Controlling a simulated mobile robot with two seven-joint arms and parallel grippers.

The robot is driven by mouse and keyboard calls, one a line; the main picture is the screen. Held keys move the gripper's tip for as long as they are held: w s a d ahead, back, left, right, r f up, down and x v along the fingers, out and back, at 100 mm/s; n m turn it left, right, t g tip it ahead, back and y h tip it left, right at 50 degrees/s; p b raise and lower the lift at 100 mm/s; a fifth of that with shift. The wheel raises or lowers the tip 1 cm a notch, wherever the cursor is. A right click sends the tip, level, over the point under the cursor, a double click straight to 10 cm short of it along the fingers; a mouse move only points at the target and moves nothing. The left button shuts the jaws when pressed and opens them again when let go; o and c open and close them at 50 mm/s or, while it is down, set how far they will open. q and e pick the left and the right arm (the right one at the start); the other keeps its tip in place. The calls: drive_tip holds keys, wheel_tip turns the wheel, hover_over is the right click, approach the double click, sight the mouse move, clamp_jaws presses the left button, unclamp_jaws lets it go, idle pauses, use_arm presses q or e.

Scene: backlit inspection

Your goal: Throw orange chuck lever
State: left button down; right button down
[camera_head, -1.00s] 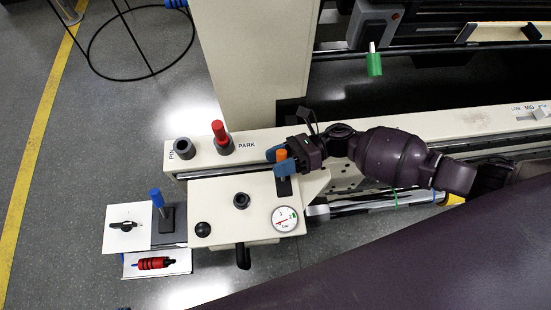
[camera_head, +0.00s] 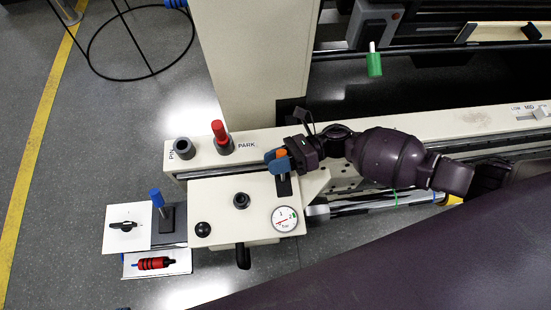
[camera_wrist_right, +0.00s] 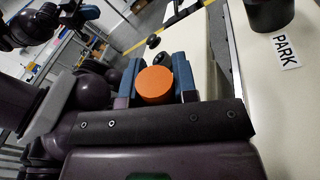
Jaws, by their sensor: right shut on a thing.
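The orange chuck lever (camera_head: 281,155) stands on the cream machine panel (camera_head: 225,210), above a dark slot plate. My right gripper (camera_head: 277,161) is shut on its orange knob, with blue fingers on either side. In the right wrist view the round orange top (camera_wrist_right: 154,84) sits between the two blue fingers (camera_wrist_right: 156,80). The lever's lower part is largely hidden by the fingers.
A red lever (camera_head: 219,131) and a dark knob (camera_head: 184,148) stand on the rail by the PARK label (camera_head: 247,146). A pressure gauge (camera_head: 285,218), black knob (camera_head: 202,229) and blue lever (camera_head: 156,197) are nearby. A green-handled lever (camera_head: 374,62) hangs at the upper right.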

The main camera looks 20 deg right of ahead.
drive_tip(key=shift+s, duration=0.15)
drive_tip(key=n, duration=0.1)
drive_tip(key=s+n, duration=0.1)
drive_tip(key=shift+s+a+r+n+h, duration=0.15)
drive_tip(key=shift+s+r+n+h, duration=0.15)
drive_tip(key=shift+n, duration=0.1)
drive_tip(key=shift+s+a+n+t+h, duration=0.15)
drive_tip(key=shift+s+n+t+h, duration=0.15)
drive_tip(key=shift+s+n, duration=0.75)
drive_tip(key=n, duration=0.1)
drive_tip(key=s+n+b, duration=0.1)
drive_tip(key=n, duration=0.1)
drive_tip(key=shift+s+a+f+t+h+b, duration=0.2)
drive_tip(key=shift+s+a+t+h+b, duration=0.1)
drive_tip(key=shift+s, duration=0.1)
drive_tip(key=shift+s+f+n+t+b, duration=0.25)
drive_tip(key=shift+s+n+b, duration=0.2)
drive_tip(key=shift+n, duration=0.4)
use_arm(q)
drive_tip(key=shift+a+f+n+t, duration=0.2)
drive_tip(key=shift+a+n+t, duration=0.1)
drive_tip(key=shift+t, duration=0.3)
use_arm(e)
drive_tip(key=shift+s+a+n, duration=0.1)
drive_tip(key=shift+s+n, duration=0.2)
drive_tip(key=shift+n, duration=0.2)
drive_tip(key=c, duration=0.9)
unclamp_jaws()
